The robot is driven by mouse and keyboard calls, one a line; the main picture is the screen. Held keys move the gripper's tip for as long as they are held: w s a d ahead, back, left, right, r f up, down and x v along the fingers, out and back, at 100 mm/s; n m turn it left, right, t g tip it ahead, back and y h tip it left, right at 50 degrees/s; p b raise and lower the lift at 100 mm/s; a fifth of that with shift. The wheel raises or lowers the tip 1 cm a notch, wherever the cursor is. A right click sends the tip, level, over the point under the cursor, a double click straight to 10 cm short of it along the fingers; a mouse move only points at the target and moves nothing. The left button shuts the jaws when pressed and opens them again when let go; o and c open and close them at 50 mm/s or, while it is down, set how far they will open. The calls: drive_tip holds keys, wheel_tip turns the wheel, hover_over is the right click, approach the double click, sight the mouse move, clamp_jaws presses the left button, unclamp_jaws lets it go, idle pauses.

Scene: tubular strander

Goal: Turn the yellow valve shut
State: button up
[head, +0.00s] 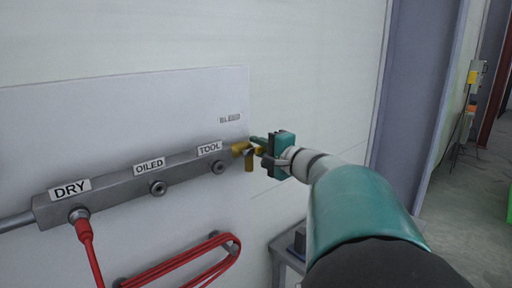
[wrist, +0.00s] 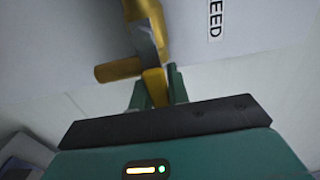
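The valve's brass body (head: 239,148) sits at the right end of the grey manifold bar, with a short outlet (head: 249,164) pointing down. In the wrist view the outlet (wrist: 118,69) points left. The valve's yellow handle (wrist: 155,88) runs down the wrist picture between my green fingertips. My gripper (wrist: 158,92) has one finger on each side of the handle, apparently touching it, so it looks shut on it. In the head view my gripper (head: 259,145) reaches the valve from the right, and its fingers partly hide the handle.
The grey manifold (head: 130,182) carries DRY, OILED and TOOL labels above its ports. A red hose (head: 88,255) hangs from the DRY port, and a coiled red hose (head: 190,257) hangs below. A small table (head: 288,250) stands under my arm. A grey-blue column (head: 412,100) rises at right.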

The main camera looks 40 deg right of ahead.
clamp_jaws()
drive_tip(key=shift+r, duration=0.1)
drive_tip(key=r+n, duration=0.1)
drive_tip(key=n, duration=0.3)
drive_tip(key=shift+a+r, duration=0.2)
drive_tip(key=shift+r, duration=0.2)
drive_tip(key=n, duration=0.2)
drive_tip(key=a+r+n, duration=0.1)
drive_tip(key=r+n, duration=0.1)
drive_tip(key=n, duration=0.1)
drive_tip(key=shift+s+a+n, duration=0.1)
drive_tip(key=shift+a+n, duration=0.1)
drive_tip(key=shift+n, duration=0.1)
drive_tip(key=n, duration=0.1)
drive_tip(key=a+n, duration=0.1)
drive_tip(key=n, duration=0.1)
drive_tip(key=r+n, duration=0.1)
drive_tip(key=shift+a, duration=0.35)
drive_tip(key=shift+a+r+n, duration=0.1)
drive_tip(key=shift+a+n, duration=0.35)
drive_tip(key=shift+n, duration=0.6)
drive_tip(key=shift+a+r+n, duration=0.1)
drive_tip(key=shift+a+n, duration=0.3)
drive_tip(key=shift+n, duration=0.65)
